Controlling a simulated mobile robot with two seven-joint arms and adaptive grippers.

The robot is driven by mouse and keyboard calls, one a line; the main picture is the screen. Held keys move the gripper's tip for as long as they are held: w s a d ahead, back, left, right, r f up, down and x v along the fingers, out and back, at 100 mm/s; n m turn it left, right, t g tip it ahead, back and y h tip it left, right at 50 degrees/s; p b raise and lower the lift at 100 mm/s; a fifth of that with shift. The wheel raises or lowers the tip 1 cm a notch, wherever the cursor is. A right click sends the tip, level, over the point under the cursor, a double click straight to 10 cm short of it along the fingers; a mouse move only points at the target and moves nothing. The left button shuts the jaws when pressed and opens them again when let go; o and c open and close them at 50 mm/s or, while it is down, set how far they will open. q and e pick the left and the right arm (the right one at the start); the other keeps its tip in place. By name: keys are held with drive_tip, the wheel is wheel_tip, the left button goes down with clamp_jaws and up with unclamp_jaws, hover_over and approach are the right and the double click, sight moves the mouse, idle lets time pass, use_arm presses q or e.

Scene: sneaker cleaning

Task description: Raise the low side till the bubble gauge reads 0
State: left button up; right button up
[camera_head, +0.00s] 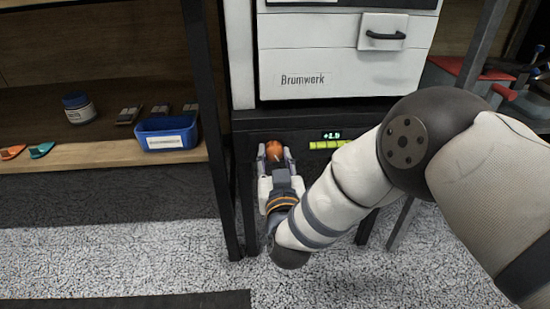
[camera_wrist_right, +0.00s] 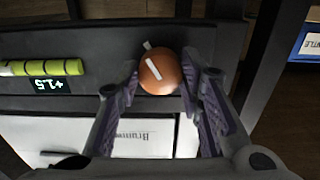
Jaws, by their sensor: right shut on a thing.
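The orange-brown round knob (camera_head: 274,150) is on the dark panel under the white Brumwerk cabinet (camera_head: 330,60). My right gripper (camera_head: 276,158) is shut on it, a finger on each side. In the right wrist view the knob (camera_wrist_right: 160,72) with its white pointer mark sits between the fingertips (camera_wrist_right: 162,85). The bubble gauge (camera_head: 326,145) is a yellow-green tube right of the knob, partly hidden by my right arm. It also shows in the right wrist view (camera_wrist_right: 45,67), with a pale patch near the left edge. Its display (camera_head: 332,135) reads about +1.5; the last digit is unclear.
A wooden shelf (camera_head: 100,153) at the left holds a blue bin (camera_head: 167,132), a jar (camera_head: 79,108) and small items. A dark post (camera_head: 212,130) stands close left of my right gripper. Red toolboxes (camera_head: 470,75) sit at the right. The speckled floor in front is mostly clear.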

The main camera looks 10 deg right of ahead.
use_arm(q)
drive_tip(key=shift+r, duration=0.1)
use_arm(e)
drive_tip(key=m+p, duration=0.2)
drive_tip(key=m, duration=0.1)
drive_tip(key=m+p, duration=0.1)
drive_tip(key=m, duration=0.3)
drive_tip(key=m+p, duration=0.1)
drive_tip(key=m, duration=0.3)
drive_tip(key=shift+s+a, duration=0.1)
use_arm(q)
drive_tip(key=shift+w+d+r+t, duration=0.1)
drive_tip(key=shift+w+r+t, duration=0.15)
drive_tip(key=shift+w+r, duration=0.35)
drive_tip(key=shift+w+r+t, duration=0.25)
drive_tip(key=shift+w+r, duration=0.05)
drive_tip(key=shift+r, duration=0.45)
use_arm(e)
drive_tip(key=shift+m, duration=1.7)
drive_tip(key=shift+a+m, duration=0.1)
drive_tip(key=shift+m, duration=0.2)
drive_tip(key=o, duration=1.2)
drive_tip(key=shift+c, duration=0.2)
